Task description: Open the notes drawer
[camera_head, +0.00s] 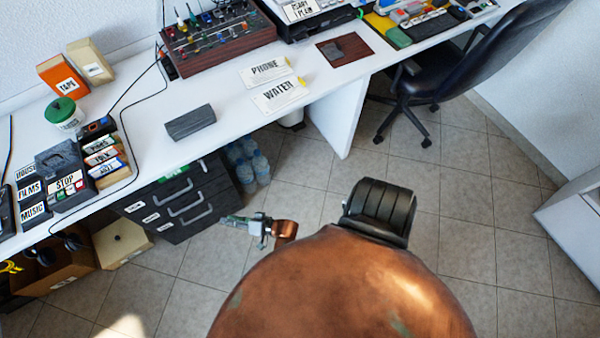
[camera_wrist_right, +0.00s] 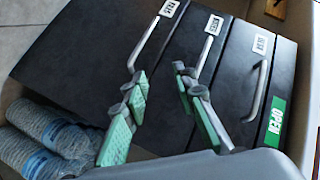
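The black drawer cabinet (camera_head: 200,198) stands under the white desk with several drawers and curved metal handles. In the right wrist view, the cabinet (camera_wrist_right: 95,60) shows turned on its side, with small white labels whose words I cannot read surely, so I cannot tell which is the notes drawer. The middle handle (camera_wrist_right: 207,58) runs down behind one finger. My right gripper (camera_head: 235,222) is just right of the cabinet front. Its green-padded fingers are apart in the wrist view (camera_wrist_right: 161,112), and nothing is clearly held between them. My left gripper is out of view.
Water bottles (camera_head: 247,162) stand beside the cabinet and show at the lower left of the wrist view (camera_wrist_right: 45,140). A green OPEN label (camera_wrist_right: 275,122) is on the cabinet. The desk (camera_head: 215,145) overhangs it. A black chair (camera_head: 440,70) stands back right. Open floor lies in front.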

